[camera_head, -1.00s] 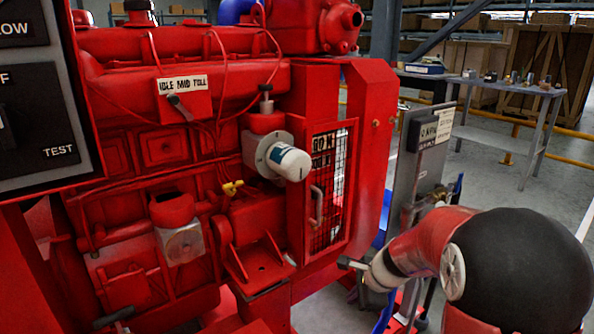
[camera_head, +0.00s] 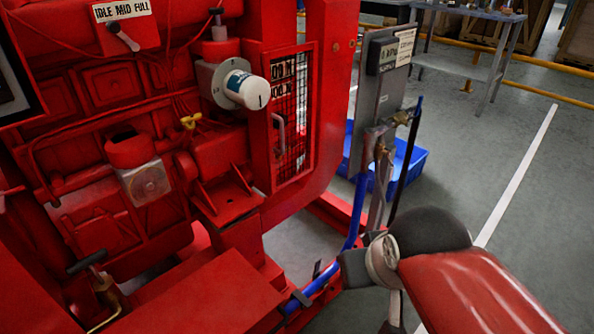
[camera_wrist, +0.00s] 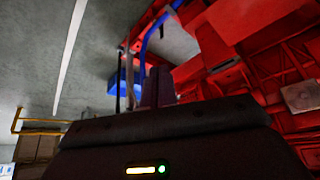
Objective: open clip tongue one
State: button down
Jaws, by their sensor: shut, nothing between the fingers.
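I cannot make out a clip tongue for certain in either view. A blue hose (camera_head: 357,212) runs down from the grey supply post (camera_head: 385,90) to the red pumpset base in the head view. Small dark fittings (camera_head: 300,298) sit at its lower end, too small to tell apart. The hose also shows in the wrist view (camera_wrist: 152,33). My gripper's fingers (camera_wrist: 158,88) are together and empty in the wrist view, pointing toward the hose and post area, apart from both as far as I can tell.
A blue bin (camera_head: 410,160) stands behind the post. A grey table (camera_head: 470,65) stands farther back. Floor at right is open.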

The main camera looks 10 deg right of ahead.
jog(key=w+d+f+m+g+b, duration=0.2)
jog(key=w+f+m+b, duration=0.3)
jog(key=w+f, duration=0.9)
jog(key=m+y+b, duration=0.3)
jog(key=m+b, duration=0.3)
send_near(318, 264)
jog(key=s+d+r, duration=0.2)
jog(key=s+d, duration=0.2)
jog(key=s, duration=0.1)
jog(key=x, duration=0.3)
jog(key=w+a+b+x, duration=0.1)
jog(key=x, duration=0.3)
jog(key=w+r+x, duration=0.1)
jog(key=x, duration=0.2)
jog(key=shift+a+f+b, duration=0.2)
jog(key=shift+a+b, duration=0.05)
jog(key=shift+b, duration=0.05)
jog(key=shift+w+a+r, duration=0.1)
jog(key=shift+w+a, duration=0.3)
jog(key=shift+w, duration=0.2)
jog(key=shift+w+a+r+g+h+p, duration=0.3)
jog(key=shift+w+a+h+p, duration=0.15)
jog(key=shift+p, duration=0.2)
jog(key=shift+w+a+b, duration=0.3)
jog(key=shift+w+a, duration=0.05)
jog(key=shift+w, duration=0.3)
